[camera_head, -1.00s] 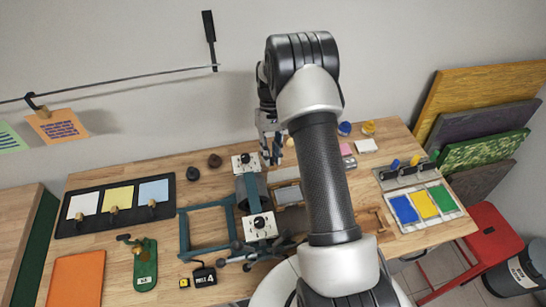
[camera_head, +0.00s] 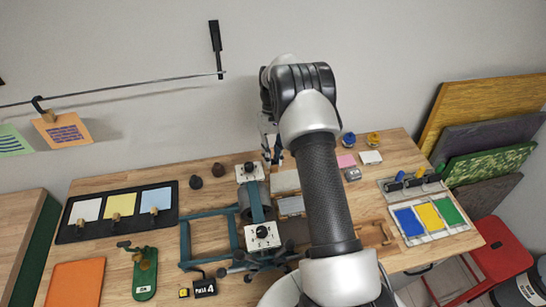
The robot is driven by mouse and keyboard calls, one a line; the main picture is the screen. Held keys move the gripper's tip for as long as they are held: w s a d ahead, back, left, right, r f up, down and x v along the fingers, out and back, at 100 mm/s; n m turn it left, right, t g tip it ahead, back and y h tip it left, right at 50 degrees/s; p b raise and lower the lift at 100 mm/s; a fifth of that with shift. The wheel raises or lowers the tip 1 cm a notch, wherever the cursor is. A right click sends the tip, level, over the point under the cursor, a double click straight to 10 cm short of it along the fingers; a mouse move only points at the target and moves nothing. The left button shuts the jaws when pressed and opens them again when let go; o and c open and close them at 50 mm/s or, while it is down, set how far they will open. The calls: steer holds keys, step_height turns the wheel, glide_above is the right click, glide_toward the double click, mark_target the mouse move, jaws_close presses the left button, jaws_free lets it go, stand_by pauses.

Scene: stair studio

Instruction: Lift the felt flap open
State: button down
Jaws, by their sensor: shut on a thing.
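The small press with teal rails (camera_head: 186,242) and two white end blocks stands mid-table. On its right side, a pale flat panel (camera_head: 286,181), which looks like the felt flap, lies behind a grey plate (camera_head: 291,206). My gripper (camera_head: 275,160) is at the panel's far left edge, pointing down beside the press's rear block (camera_head: 250,171). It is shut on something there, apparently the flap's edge. The fingertips are small and partly hidden, and my arm covers the panel's right side. I cannot tell how far the flap is raised.
Blue, yellow and green pads (camera_head: 430,216) sit at right. A pink block (camera_head: 346,161) and white block (camera_head: 370,157) lie behind my arm. A rail hangs on the wall.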

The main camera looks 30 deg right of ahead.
steer(key=c, duration=1.9)
jaws_free()
steer(key=shift+w+f, duration=0.15)
steer(key=shift+f, duration=0.1)
steer(key=shift+c, duration=0.2)
steer(key=shift+o, duration=1.4)
steer(key=shift+w+f, duration=0.15)
steer(key=shift+w, duration=0.2)
steer(key=shift+o, duration=1)
steer(key=shift+s, duration=0.15)
steer(key=v, duration=0.8)
